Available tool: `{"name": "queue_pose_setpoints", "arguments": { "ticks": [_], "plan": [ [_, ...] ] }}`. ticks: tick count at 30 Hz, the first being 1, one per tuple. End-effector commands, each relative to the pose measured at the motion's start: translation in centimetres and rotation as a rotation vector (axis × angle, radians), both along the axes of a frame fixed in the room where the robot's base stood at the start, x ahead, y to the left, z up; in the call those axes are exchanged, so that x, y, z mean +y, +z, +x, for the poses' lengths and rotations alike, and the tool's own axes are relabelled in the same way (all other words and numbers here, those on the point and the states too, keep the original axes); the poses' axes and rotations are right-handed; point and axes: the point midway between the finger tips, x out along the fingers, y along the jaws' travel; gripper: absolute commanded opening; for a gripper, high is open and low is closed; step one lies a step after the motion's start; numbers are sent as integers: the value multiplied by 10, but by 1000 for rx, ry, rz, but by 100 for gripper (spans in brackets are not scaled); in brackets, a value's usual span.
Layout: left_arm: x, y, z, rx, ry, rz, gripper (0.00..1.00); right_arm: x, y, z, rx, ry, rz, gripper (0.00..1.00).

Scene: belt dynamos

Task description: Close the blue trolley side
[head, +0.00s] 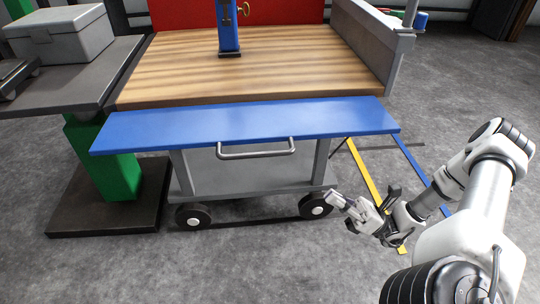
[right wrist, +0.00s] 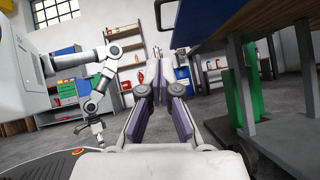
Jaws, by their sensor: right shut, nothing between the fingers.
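The blue trolley side (head: 245,124) is a long flat panel folded out level at the near edge of the trolley's wooden top (head: 240,65). A grey bar handle (head: 256,151) is on its front edge. My right gripper (head: 338,199) is shut and empty, low to the right of the panel, near the right front wheel and apart from it. In the right wrist view the fingers (right wrist: 161,75) stand together, and the underside of the blue panel (right wrist: 215,22) is at the upper right. My left gripper (right wrist: 98,130) is small in that view, its jaws unclear.
The trolley's wheels (head: 315,205) stand on the grey floor. A dark table with a green leg (head: 105,160) and a grey box (head: 62,38) is at the left. A blue vise (head: 229,30) stands on the wooden top. Floor in front is clear.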

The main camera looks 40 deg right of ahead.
Motion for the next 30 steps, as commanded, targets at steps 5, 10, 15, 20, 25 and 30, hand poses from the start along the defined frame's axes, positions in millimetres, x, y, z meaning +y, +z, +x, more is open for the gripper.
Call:
{"name": "queue_pose_setpoints", "arguments": {
  "ticks": [5,10,15,20,25,30],
  "plan": [
    [0,4,-1,2,-2,0,83,9,10,7,-1,2,0,0],
    [0,9,-1,2,-2,0,83,29,31,24,-1,5,1,0],
    [0,11,-1,3,-3,0,83,53,52,43,-2,7,-1,0],
    [0,36,-1,4,-3,0,83,62,87,55,0,3,-3,0],
    [0,49,-1,2,-3,0,83,62,100,59,1,0,-2,0],
    [0,48,-1,3,-3,0,83,61,100,60,2,1,-1,0]
  ]
}}
